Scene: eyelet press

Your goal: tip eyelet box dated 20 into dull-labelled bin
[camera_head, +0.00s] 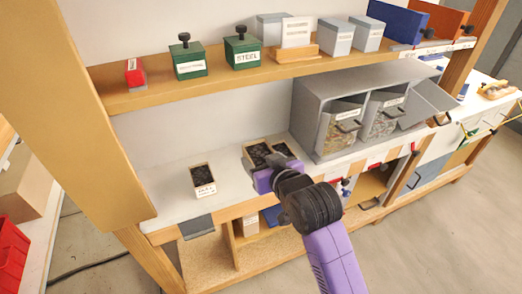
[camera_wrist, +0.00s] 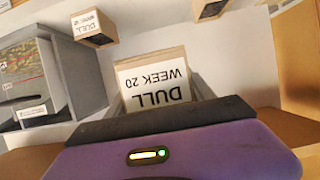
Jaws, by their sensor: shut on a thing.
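My gripper (camera_head: 262,166) is shut on a small eyelet box (camera_head: 257,152) with dark contents, above or at the counter. In the wrist view this held box (camera_wrist: 150,72) shows a white label reading "DULL WEEK 20", upside down. A second box (camera_head: 285,149) stands just right of it; in the wrist view that box (camera_wrist: 91,29) also reads "DULL", its week number too small to tell. A third open box (camera_head: 203,181) stands at the left. Two clear-fronted bins (camera_head: 341,128) (camera_head: 384,116) hold eyelets in a grey housing; their labels are too small to read.
The shelf above (camera_head: 220,82) holds a red block (camera_head: 135,76), two green knobbed blocks (camera_head: 189,62) (camera_head: 242,52), grey boxes and a white sign. A grey flap (camera_head: 425,97) stands out at the housing's right.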

